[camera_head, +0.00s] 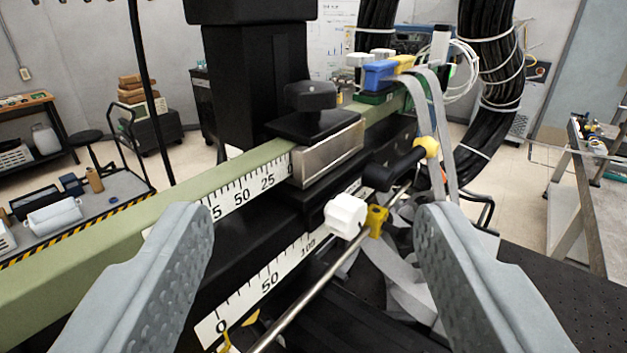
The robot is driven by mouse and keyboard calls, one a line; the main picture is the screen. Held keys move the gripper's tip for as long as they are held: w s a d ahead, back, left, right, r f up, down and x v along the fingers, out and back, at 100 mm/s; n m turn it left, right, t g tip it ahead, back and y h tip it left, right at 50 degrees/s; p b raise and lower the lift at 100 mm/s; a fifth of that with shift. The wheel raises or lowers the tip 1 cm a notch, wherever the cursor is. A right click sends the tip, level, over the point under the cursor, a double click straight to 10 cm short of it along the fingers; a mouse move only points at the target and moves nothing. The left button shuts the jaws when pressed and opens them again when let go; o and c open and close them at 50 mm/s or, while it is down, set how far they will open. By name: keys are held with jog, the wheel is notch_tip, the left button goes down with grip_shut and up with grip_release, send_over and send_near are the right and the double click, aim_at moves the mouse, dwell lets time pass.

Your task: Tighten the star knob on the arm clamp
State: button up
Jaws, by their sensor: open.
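A black lobed knob (310,95), which looks like the star knob, stands on top of the arm clamp. The clamp has a black top plate and a silver side block (330,155), and sits around the pale green arm (235,175) with a printed scale. My gripper (316,218) is open and empty, its two grey fingers wide apart at the lower left and lower right. The knob is farther off, above and between the fingertips, and touches neither. The knob's underside and far side are hidden.
A white knob (345,215) and a yellow collar (376,221) on a metal rod sit between the fingers, below the clamp. A black column (255,85) rises behind the clamp. Grey straps (436,125) hang at right. Thick black cables (487,80) stand behind.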

aim_at(310, 98)
jog(key=w, duration=1.7)
jog(key=shift+w+f, duration=0.1)
jog(key=shift+w, duration=0.25)
jog(key=shift+a, duration=0.1)
jog(key=c, duration=1)
